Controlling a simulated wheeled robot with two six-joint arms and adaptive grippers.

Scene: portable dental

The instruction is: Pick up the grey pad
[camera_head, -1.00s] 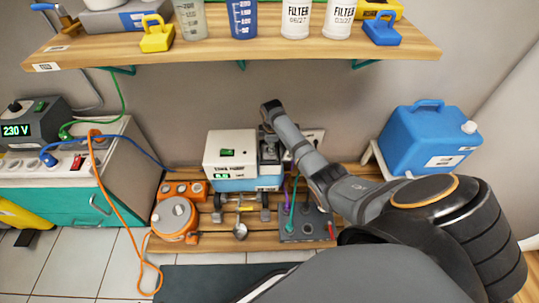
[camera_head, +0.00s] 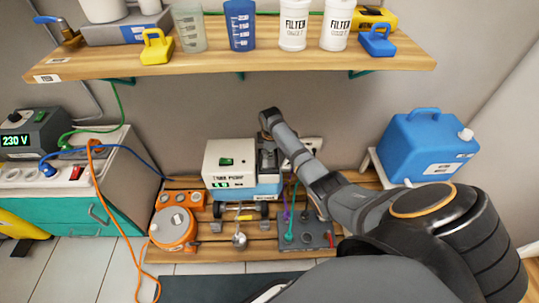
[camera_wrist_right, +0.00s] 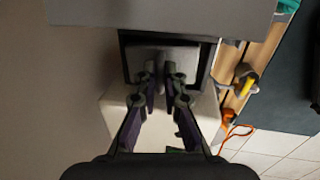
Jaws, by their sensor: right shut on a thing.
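The grey pad (camera_wrist_right: 136,60) shows in the right wrist view as a flat grey piece within a dark-framed recess in the pale pump box. My right gripper (camera_wrist_right: 160,72) is at it, its two fingers close together and shut on the middle of the pad. In the head view my right gripper (camera_head: 267,158) reaches down at the right side of the white and blue pump unit (camera_head: 230,160). The pad cannot be made out clearly there, and my arm hides part of that area. My left gripper is out of view.
A wooden shelf (camera_head: 225,59) with cups and filter bottles hangs above. A blue jug (camera_head: 425,145) stands to the right. An orange reel (camera_head: 172,229) and a grey block (camera_head: 305,236) with cables sit on the slatted base. A power unit (camera_head: 35,130) is at left.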

